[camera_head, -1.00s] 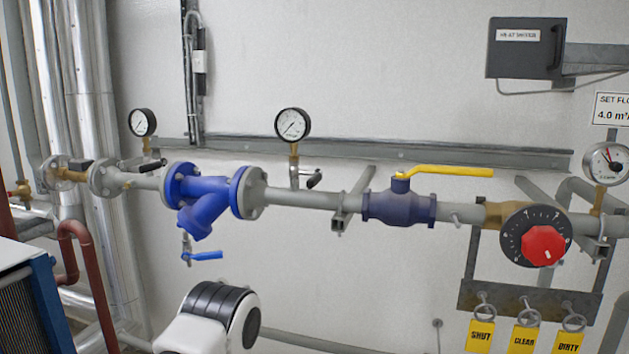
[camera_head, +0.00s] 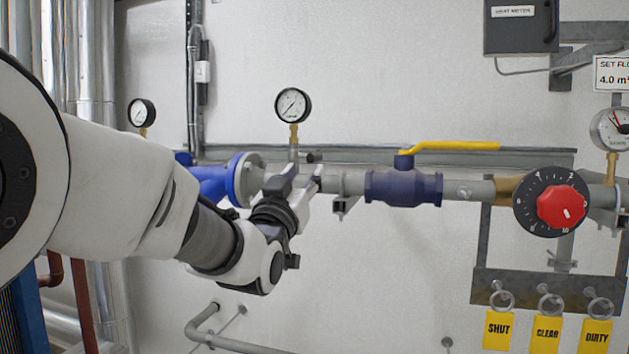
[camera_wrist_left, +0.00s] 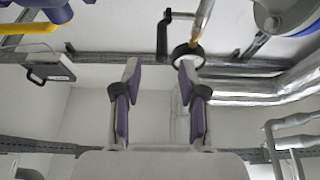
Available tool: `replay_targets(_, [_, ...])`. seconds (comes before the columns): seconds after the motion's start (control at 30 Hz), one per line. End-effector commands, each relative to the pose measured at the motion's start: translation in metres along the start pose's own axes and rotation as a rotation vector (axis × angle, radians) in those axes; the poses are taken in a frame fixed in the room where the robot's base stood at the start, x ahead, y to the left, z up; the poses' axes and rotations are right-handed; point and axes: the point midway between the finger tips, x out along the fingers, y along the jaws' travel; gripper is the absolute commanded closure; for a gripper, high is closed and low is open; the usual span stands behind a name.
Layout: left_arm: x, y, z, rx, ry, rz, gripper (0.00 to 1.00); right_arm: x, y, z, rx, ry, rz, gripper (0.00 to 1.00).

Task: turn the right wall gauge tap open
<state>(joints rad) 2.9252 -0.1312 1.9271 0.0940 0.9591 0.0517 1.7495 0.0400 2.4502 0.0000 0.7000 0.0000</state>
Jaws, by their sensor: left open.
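The right wall gauge (camera_head: 293,105) has a white dial and stands on a brass stem above the grey pipe. The black lever of its tap (camera_head: 314,157) shows only at its end, just above my gripper; the rest is hidden. In the left wrist view, which appears upside down, the black lever (camera_wrist_left: 162,38) and the gauge's dark rim (camera_wrist_left: 188,50) lie beyond the fingertips. My left gripper (camera_head: 299,180) is in front of the pipe below the gauge, and its fingers (camera_wrist_left: 159,75) are apart with nothing between them. Contact with the lever cannot be told. My right gripper is out of view.
A blue valve (camera_head: 403,187) with a yellow lever (camera_head: 450,146) is to the right on the pipe. The blue strainer (camera_head: 212,182) is partly hidden behind my arm. A red dial knob (camera_head: 562,207) and yellow tags (camera_head: 548,330) are farther right. The left gauge (camera_head: 142,112) stands clear.

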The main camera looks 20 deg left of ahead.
Motion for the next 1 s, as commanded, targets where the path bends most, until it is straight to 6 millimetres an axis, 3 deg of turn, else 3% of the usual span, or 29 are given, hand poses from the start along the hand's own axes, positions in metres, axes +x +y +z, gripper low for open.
replay_targets(0.17, [0.018,-0.001,-0.008,-0.002,0.006,-0.001,0.58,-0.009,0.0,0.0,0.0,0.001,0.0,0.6])
replay_targets(0.43, [0.068,-0.001,-0.007,-0.002,0.005,-0.001,0.58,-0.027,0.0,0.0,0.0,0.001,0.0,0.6])
replay_targets(0.77, [0.077,-0.001,-0.004,-0.001,0.004,-0.001,0.58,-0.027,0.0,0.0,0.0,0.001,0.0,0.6])
replay_targets(0.9, [0.077,-0.001,-0.004,-0.001,0.004,-0.001,1.0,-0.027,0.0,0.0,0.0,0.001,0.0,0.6])
replay_targets(1.0, [0.077,-0.001,-0.004,-0.001,0.004,-0.001,1.0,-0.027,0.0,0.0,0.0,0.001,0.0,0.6])
